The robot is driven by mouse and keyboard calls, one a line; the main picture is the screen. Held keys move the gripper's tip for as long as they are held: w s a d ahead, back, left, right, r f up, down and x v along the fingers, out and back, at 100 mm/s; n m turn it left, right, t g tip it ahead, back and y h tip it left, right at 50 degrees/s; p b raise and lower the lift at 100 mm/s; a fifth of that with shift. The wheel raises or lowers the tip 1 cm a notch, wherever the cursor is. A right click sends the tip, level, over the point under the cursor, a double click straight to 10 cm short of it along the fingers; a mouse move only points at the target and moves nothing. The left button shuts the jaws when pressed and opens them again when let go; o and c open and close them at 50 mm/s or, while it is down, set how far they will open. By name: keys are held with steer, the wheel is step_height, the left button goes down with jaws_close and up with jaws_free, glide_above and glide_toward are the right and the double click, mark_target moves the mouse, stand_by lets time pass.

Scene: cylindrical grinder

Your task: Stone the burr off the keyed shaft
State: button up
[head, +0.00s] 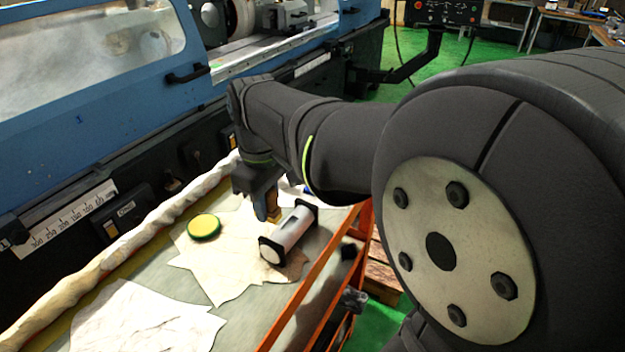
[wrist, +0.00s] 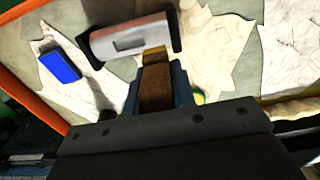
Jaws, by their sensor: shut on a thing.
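The keyed shaft (head: 291,229) is a pale metal cylinder lying between two black end blocks on a cloth. In the wrist view the shaft (wrist: 107,41) shows a grey slot along its upper side. My gripper (head: 266,206) is just behind the shaft in the head view, pointing down. In the wrist view my gripper (wrist: 157,92) is shut on a brown stone (wrist: 155,88) with a lighter tip. The stone's tip overlaps the shaft's edge in that view; I cannot tell whether they touch. No burr can be made out.
A blue block (wrist: 60,65) lies on another cloth. An orange rail (head: 318,270) edges the bench. The blue grinder (head: 90,90) stands behind, with a rolled cloth (head: 120,252) along its front.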

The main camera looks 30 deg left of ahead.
steer(key=shift+r, duration=1.9)
steer(key=shift+w, duration=0.15)
steer(key=shift+w, duration=0.35)
steer(key=w+d+f+m, duration=0.2)
steer(key=w+d+m, duration=0.35)
steer(key=w, duration=0.65)
steer(key=w+d+f+m, duration=0.2)
steer(key=w+d+m, duration=0.4)
steer(key=w, duration=0.6)
steer(key=w+d+f+m, duration=0.1)
steer(key=w+d+f, duration=0.1)
steer(key=d+f, duration=0.45)
steer(key=w+d+f+m, duration=0.25)
steer(key=d+f, duration=0.25)
steer(key=f, duration=0.3)
steer(key=s+d+f+m, duration=0.1)
steer(key=d+f, duration=0.3)
steer(key=f, duration=0.4)
steer(key=s+d+f+m, duration=0.2)
steer(key=d+f, duration=0.3)
steer(key=f, duration=0.4)
steer(key=shift+d, duration=0.25)
